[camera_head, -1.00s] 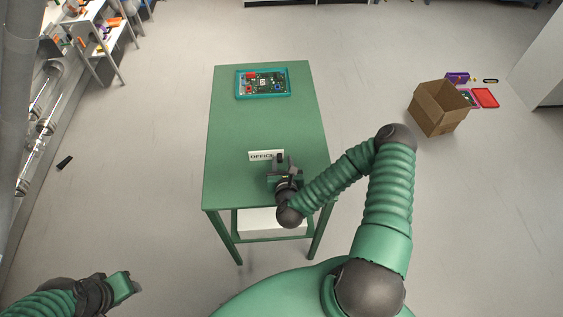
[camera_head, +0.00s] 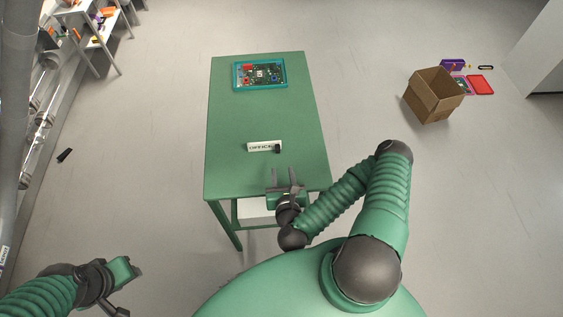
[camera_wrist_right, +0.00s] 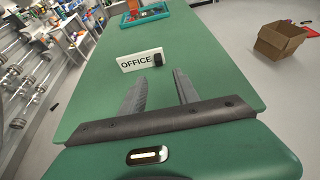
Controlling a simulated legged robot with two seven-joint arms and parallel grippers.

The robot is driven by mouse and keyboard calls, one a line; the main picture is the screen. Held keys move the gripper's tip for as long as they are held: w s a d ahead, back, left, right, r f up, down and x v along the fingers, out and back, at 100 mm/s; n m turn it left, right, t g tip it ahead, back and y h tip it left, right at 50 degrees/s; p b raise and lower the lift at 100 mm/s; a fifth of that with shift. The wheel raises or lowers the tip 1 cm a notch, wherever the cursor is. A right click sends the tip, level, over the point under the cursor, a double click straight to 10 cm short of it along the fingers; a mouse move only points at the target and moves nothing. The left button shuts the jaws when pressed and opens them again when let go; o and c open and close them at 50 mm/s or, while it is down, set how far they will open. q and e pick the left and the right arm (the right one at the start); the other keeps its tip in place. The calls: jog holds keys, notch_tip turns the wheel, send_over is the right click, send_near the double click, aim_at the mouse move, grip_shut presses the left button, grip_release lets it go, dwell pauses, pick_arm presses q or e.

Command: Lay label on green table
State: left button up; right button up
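The label (camera_head: 262,146) is a small white plate reading "OFFICE" with a dark piece at its right end. It rests on the green table (camera_head: 235,178), near the table's middle. It also shows in the right wrist view (camera_wrist_right: 135,62), beyond the fingertips. My right gripper (camera_head: 287,172) is open and empty over the near edge of the table, apart from the label. Its two parted fingers show in the right wrist view (camera_wrist_right: 163,85). My left gripper (camera_head: 127,290) is at the lower left, away from the table; its fingers are not clear.
A teal tray with a circuit board (camera_head: 259,87) lies at the table's far end. An open cardboard box (camera_head: 433,96) stands on the floor at right, near a red tray (camera_head: 481,85). Shelves (camera_head: 95,35) stand at the upper left. The table around the label is clear.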

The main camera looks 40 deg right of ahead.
jog(key=shift+a+r, duration=0.15)
jog(key=a+n+y, duration=0.2)
jog(key=n, duration=0.2)
jog(key=w+a+f+n+y, duration=0.1)
jog(key=a+n+y, duration=0.1)
jog(key=n, duration=0.3)
jog(key=w+a+f+n+y, duration=0.1)
jog(key=a+n+y, duration=0.1)
jog(key=n, duration=0.2)
jog(key=shift+w+a+f+t, duration=0.2)
jog(key=shift+w+f+t, duration=0.05)
jog(key=shift+t, duration=0.05)
jog(key=n+g+y, duration=0.1)
jog(key=n, duration=0.2)
jog(key=a+f+n+g+y, duration=0.1)
jog(key=n, duration=0.2)
jog(key=s+n+g, duration=0.1)
jog(key=n, duration=0.3)
jog(key=shift+a+f+y, duration=0.35)
jog(key=shift+y, duration=0.05)
jog(key=s+r+n+g+h, duration=0.1)
jog(key=s+r+n+g, duration=0.2)
jog(key=r+n, duration=0.5)
jog(key=s+r+n+g, duration=0.3)
jog(key=r+n, duration=0.5)
jog(key=n, duration=0.3)
jog(key=shift+s+r+h, duration=0.15)
jog(key=shift+s+h, duration=0.1)
jog(key=shift+h, duration=0.15)
jog(key=shift+a, duration=0.35)
